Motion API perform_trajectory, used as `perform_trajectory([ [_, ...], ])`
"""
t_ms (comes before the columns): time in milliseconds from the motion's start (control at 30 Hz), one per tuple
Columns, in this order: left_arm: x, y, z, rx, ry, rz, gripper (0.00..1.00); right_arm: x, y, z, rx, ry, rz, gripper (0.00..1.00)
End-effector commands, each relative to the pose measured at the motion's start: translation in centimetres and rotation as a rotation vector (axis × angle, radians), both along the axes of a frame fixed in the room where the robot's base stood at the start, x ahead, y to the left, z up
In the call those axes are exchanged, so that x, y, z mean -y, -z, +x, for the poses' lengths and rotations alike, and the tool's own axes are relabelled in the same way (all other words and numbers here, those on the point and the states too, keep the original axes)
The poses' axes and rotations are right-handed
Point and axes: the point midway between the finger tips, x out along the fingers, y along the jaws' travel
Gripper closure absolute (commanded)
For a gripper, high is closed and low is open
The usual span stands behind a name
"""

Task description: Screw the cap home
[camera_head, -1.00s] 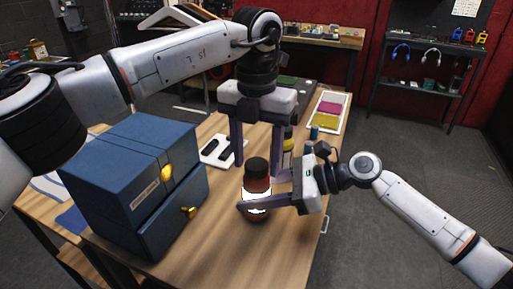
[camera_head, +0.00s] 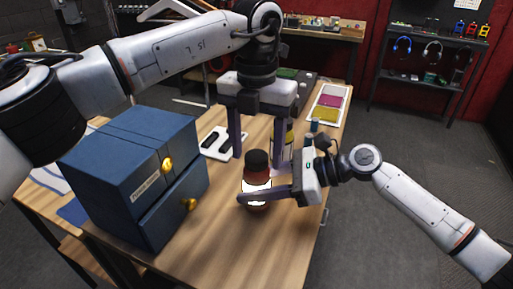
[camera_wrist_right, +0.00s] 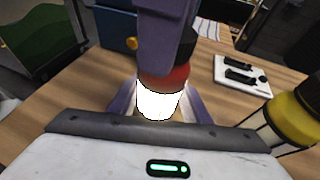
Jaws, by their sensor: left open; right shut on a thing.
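A red-brown bottle (camera_head: 257,172) with a white label stands upright on the wooden table, with a dark cap (camera_head: 257,158) at its top. My right gripper (camera_head: 242,199) is shut on the bottle around its lower part. In the right wrist view the bottle (camera_wrist_right: 160,100) sits between the purple fingers. My left gripper (camera_head: 257,160) is open and points down, its fingers appearing on either side of the cap in the head view. In the right wrist view one left finger hides most of the cap (camera_wrist_right: 186,50). Whether the cap is fully seated cannot be seen.
A blue drawer cabinet (camera_head: 135,175) with gold knobs stands left of the bottle. A yellow-banded jar (camera_wrist_right: 298,115) stands close behind my right gripper. A white switch panel (camera_head: 216,142) lies behind, and a tray with coloured panels (camera_head: 327,104) lies farther back. The front table is clear.

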Motion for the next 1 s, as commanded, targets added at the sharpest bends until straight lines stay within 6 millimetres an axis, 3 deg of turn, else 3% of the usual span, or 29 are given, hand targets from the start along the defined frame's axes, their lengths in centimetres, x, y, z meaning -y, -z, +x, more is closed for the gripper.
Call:
perform_trajectory([
  [167,0.0,-0.8,0.0,0.002,0.000,-0.001,0.42,0.0,-0.1,0.0,0.001,0.001,0.001,1.00],
  [500,0.1,-7.7,0.1,0.004,-0.002,-0.002,0.42,0.0,0.0,0.0,0.001,0.001,0.001,1.00],
  [700,0.1,-10.8,0.1,0.003,-0.002,0.000,0.42,0.0,0.0,0.0,0.001,0.001,0.001,1.00],
  [1000,0.0,-12.1,0.0,0.000,0.000,0.000,0.42,0.0,-0.1,0.0,0.001,0.000,0.001,1.00],
])
